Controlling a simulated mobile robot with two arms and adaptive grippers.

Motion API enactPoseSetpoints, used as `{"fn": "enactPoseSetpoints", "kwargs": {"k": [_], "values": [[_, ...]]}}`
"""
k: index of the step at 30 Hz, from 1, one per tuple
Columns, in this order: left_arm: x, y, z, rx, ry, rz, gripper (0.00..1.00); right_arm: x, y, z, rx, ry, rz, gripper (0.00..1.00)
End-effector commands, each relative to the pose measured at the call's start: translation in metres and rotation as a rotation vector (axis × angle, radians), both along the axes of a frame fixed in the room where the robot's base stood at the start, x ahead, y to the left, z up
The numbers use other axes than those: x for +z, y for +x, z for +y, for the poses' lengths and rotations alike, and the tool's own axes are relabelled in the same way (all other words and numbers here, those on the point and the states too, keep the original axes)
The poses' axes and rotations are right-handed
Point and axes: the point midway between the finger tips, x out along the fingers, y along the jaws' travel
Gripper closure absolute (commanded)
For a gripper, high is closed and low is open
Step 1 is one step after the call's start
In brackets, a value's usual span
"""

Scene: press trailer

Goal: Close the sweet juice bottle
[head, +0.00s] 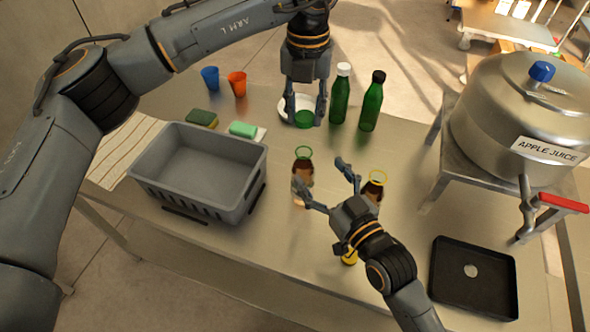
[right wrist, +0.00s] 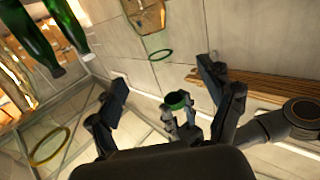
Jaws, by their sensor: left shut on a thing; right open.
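A small brown bottle (head: 302,172) with a green ring at its mouth stands on the table. A second brown bottle (head: 375,189) with a yellow ring stands to its right, partly hidden by my right gripper. I cannot tell which is the sweet juice. My left gripper (head: 305,118) points down, shut on a green cap (head: 304,119), behind the green-ringed bottle. The cap also shows in the right wrist view (right wrist: 177,101). My right gripper (head: 320,176) is open and empty, its left finger in front of the green-ringed bottle. A yellow cap (head: 349,257) lies near the front.
A white plate (head: 284,107) is behind the green cap. Two green bottles (head: 340,98) (head: 371,105) stand right of it. A grey crate (head: 190,190), sponges (head: 202,118) and cups (head: 237,84) are at left. A black tray (head: 450,290) and large juice pot (head: 490,110) are at right.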

Motion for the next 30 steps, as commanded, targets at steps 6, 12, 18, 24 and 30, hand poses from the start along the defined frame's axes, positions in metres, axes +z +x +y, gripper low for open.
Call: {"fn": "enactPoseSetpoints", "kwargs": {"k": [6,12,18,24,30], "values": [[0.0,0.0,0.0,0.0,0.0,0.0,0.76,0.002,0.0,0.001,0.001,0.004,-0.009,0.2],[0.0,0.0,0.0,0.001,0.0,0.0,0.76,0.0,0.0,0.001,0.001,0.004,-0.007,0.2],[0.0,0.0,0.0,0.001,0.0,0.0,0.76,-0.022,0.0,0.001,0.002,0.001,-0.004,0.2],[0.0,0.0,0.0,0.001,0.0,0.0,0.76,-0.061,0.0,0.001,0.002,0.001,-0.003,0.2],[0.0,0.0,0.0,0.001,0.0,0.0,0.76,-0.078,0.019,0.011,0.0,0.007,-0.011,0.2]]}}
